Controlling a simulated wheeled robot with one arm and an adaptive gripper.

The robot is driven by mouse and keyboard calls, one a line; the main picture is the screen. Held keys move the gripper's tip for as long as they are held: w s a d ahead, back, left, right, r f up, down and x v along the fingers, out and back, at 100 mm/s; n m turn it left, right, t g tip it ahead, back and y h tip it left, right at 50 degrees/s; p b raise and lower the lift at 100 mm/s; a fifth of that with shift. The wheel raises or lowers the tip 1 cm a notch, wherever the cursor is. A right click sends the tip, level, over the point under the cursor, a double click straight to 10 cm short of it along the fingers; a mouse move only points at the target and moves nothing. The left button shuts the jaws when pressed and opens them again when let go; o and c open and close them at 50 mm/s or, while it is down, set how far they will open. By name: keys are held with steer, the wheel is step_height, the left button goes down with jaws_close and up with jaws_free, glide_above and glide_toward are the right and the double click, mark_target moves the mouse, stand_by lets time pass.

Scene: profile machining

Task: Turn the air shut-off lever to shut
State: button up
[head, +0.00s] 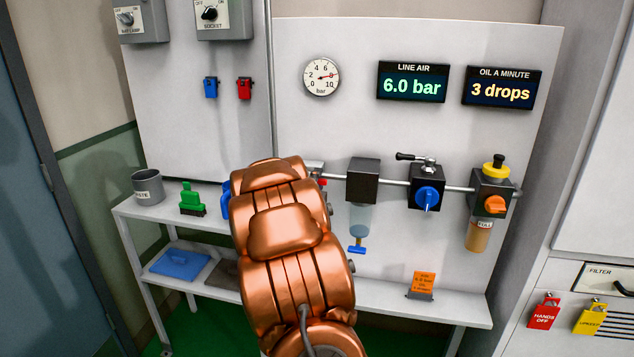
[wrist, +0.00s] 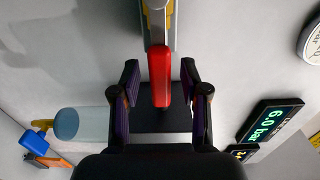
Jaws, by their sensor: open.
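The red lever (wrist: 160,75) shows in the wrist view, running lengthwise from a metal fitting (wrist: 157,18) at the top. My gripper (wrist: 159,85) is open, with one finger on each side of the lever. A gap shows on both sides; whether a finger touches it lower down I cannot tell. In the head view my copper-coloured arm hides my gripper and most of the lever; only a small red bit (head: 323,182) shows at its right edge. The line air display (head: 411,83) reads 6.0 bar, and the round gauge (head: 321,77) has a red needle.
Right of my arm on the pipe are a filter with a clear bowl (head: 362,215), a regulator with a blue knob (head: 427,197) and an oiler (head: 492,195). An orange card (head: 421,286) stands on the bench. A cup (head: 148,187) and a green brush-like item (head: 192,202) stand left.

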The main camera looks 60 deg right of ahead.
steer(key=shift+c, duration=0.2)
jaws_close()
stand_by(0.4)
